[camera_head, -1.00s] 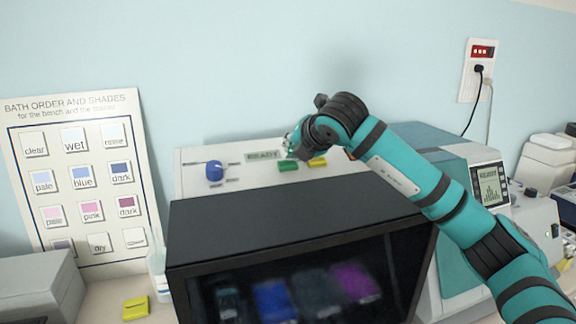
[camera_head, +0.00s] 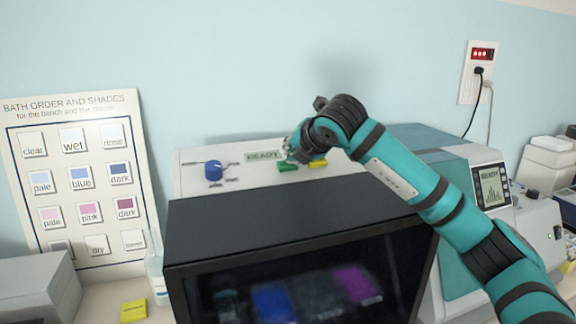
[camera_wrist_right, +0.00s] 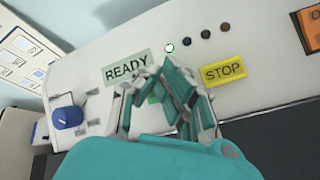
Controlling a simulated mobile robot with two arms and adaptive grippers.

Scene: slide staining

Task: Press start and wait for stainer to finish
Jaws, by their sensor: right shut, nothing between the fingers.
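The stainer (camera_head: 190,178) is a white-topped machine with a dark front window, behind which blue, dark and magenta baths show. Its panel carries a READY display (camera_head: 263,156), a green button (camera_head: 288,167), a yellow STOP button (camera_head: 318,163) and a blue knob (camera_head: 213,170). In the right wrist view the display reads READY (camera_wrist_right: 126,68), and the yellow button reads STOP (camera_wrist_right: 223,72). My right gripper (camera_head: 288,154) is shut and empty, over the panel at the green button. In the wrist view its fingers mostly hide the green button (camera_wrist_right: 154,97); contact cannot be told. My left gripper is not in view.
A bath-order chart (camera_head: 75,255) leans on the wall at left. A yellow block (camera_head: 134,310) and a clear bottle (camera_head: 156,272) stand beside the stainer. A teal-and-white machine with a screen (camera_head: 491,186) is at right, below a wall socket (camera_head: 479,72).

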